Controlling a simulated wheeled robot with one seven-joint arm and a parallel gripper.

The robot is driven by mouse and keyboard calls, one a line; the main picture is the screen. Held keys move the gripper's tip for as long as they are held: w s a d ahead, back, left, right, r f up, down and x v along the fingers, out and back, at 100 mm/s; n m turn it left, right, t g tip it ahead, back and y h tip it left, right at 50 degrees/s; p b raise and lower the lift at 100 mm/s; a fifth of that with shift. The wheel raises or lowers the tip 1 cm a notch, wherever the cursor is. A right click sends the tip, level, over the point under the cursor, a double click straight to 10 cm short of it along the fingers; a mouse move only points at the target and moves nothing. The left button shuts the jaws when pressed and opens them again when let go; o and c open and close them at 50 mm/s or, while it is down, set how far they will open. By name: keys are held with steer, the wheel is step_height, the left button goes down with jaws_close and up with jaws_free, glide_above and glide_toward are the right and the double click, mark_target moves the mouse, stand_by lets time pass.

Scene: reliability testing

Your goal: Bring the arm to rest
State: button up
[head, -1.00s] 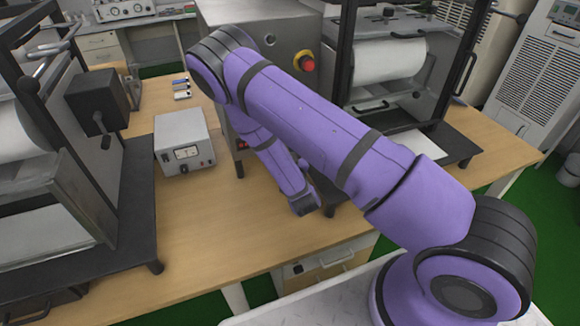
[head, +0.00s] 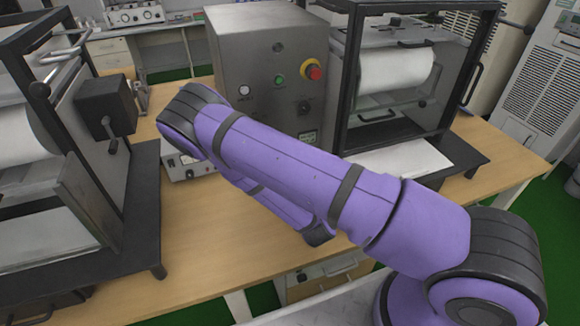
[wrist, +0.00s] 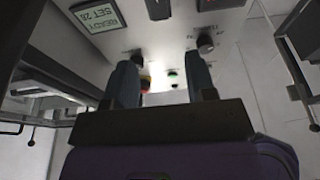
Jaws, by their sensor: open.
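My arm is purple with dark bands and reaches across the wooden table (head: 205,262) in the head view, its elbow low over the table. My gripper (wrist: 163,80) shows in the wrist view with its two grey fingers apart and nothing between them. Its fingers point toward a control panel (wrist: 178,35) with a lit display, dark knobs and green and red-yellow buttons. I cannot tell the exact distance to it. In the head view my gripper is hidden behind the arm.
A grey control box (head: 262,55) with a red button stands behind my arm. A small white instrument (head: 190,168) is partly hidden by the elbow. Framed roller machines stand at left (head: 75,160) and right (head: 400,75).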

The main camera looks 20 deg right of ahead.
steer(key=w+d+r+m+g+h, duration=0.2)
steer(key=w+r+m+g+h, duration=0.2)
steer(key=w+r+m+g, duration=0.45)
steer(key=s+r+n+g+y, duration=0.1)
steer(key=s+r+y, duration=0.15)
steer(key=r, duration=0.55)
steer(key=s+r+n+g+y, duration=0.1)
steer(key=s+r+n, duration=0.15)
steer(key=r, duration=0.55)
steer(key=s+d+r+n+g, duration=0.1)
steer(key=s+r, duration=0.4)
steer(key=s, duration=0.5)
steer(key=s+d+r+n+g, duration=0.2)
steer(key=s+r, duration=0.3)
steer(key=s, duration=0.5)
steer(key=s+d+r+n+g, duration=0.2)
steer(key=s+r, duration=0.4)
steer(key=s, duration=0.4)
steer(key=shift+s, duration=0.2)
steer(key=shift+y, duration=0.25)
